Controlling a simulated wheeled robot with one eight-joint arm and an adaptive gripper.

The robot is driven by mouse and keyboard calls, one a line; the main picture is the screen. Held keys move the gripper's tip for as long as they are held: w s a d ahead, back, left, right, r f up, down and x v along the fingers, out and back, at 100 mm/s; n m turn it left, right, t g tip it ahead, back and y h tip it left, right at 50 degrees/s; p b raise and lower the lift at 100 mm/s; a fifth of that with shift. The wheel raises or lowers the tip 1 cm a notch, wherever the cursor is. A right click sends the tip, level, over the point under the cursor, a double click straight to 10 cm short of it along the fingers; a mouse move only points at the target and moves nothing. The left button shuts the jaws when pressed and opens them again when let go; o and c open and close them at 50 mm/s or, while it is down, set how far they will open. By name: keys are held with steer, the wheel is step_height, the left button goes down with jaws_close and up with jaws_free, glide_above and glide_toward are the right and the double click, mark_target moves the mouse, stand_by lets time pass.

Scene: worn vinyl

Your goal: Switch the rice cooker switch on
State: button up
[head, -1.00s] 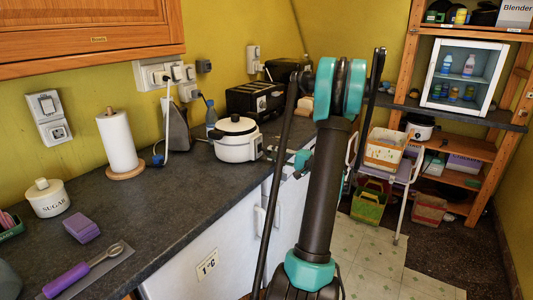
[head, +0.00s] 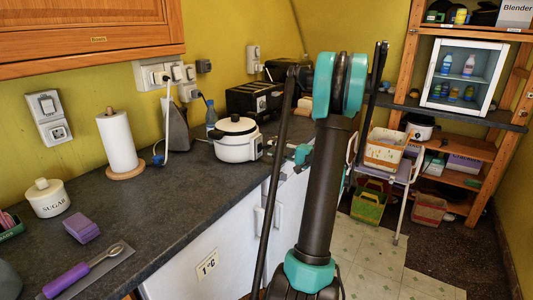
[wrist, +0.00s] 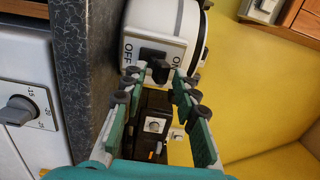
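In the head view my gripper (head: 280,150) is just right of the cooker, partly hidden by my arm.
A black toaster (head: 252,99) stands behind the cooker, and a blue bottle (head: 211,117) is at its back left. A paper towel roll (head: 117,143) stands farther left. White cabinet fronts (head: 205,240) drop from the counter edge. The counter's middle is clear.

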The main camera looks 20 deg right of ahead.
steer(key=shift+s+d+f, duration=0.2)
steer(key=shift+s, duration=0.05)
steer(key=shift+v, duration=3)
steer(key=v, duration=1.2)
